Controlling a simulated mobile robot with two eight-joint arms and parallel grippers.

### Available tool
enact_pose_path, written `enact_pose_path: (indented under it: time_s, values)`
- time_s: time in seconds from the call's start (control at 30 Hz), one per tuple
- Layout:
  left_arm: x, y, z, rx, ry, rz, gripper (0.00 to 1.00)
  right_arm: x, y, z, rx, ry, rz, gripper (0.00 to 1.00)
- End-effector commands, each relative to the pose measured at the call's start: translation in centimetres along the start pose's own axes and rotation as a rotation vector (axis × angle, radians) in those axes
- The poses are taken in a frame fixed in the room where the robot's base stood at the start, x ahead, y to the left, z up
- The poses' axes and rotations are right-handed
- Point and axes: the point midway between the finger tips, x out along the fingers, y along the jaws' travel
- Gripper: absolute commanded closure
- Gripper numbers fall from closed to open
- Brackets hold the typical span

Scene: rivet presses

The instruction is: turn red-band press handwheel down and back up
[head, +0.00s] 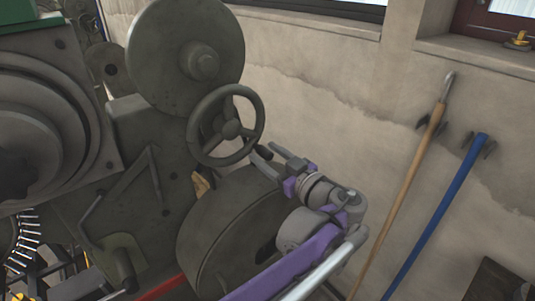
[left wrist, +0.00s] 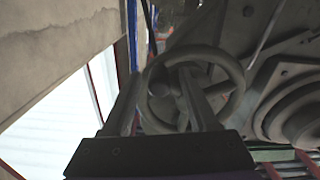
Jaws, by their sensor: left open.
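The handwheel (head: 226,126) is a dark grey spoked wheel with a round hub, on the front of a dark grey press in the head view. A red band (head: 160,289) shows low on this press. My left gripper (head: 262,154) is open beside the wheel's lower right rim. In the left wrist view the handwheel (left wrist: 236,72) lies ahead, and the two fingers of my left gripper (left wrist: 160,82) stand apart in front of it, partly hiding its left side and spokes. I cannot tell whether they touch the rim. My right gripper is not in view.
A large grey disc (head: 187,55) stands above the wheel and a thick drum (head: 232,232) below it, close to my left arm. A green-topped machine (head: 62,95) is at left. A wooden-handled tool (head: 405,185) and a blue pole (head: 437,212) lean on the wall at right.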

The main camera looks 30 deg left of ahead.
Motion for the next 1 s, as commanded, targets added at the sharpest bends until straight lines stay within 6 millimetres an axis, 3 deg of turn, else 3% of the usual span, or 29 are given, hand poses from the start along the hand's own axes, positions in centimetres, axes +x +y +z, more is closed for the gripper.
enact_pose_path:
  time_s: [0.27, 0.6, 1.0]
  values:
    - [0.11, 0.02, 0.02, 0.000, 0.000, 0.001, 0.42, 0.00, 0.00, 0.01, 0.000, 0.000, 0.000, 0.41]
    - [0.09, 0.01, 0.02, 0.000, 0.000, 0.001, 1.00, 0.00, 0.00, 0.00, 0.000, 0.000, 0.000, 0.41]
    - [0.08, 0.02, 0.01, 0.000, 0.000, 0.001, 1.00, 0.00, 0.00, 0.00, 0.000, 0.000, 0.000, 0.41]
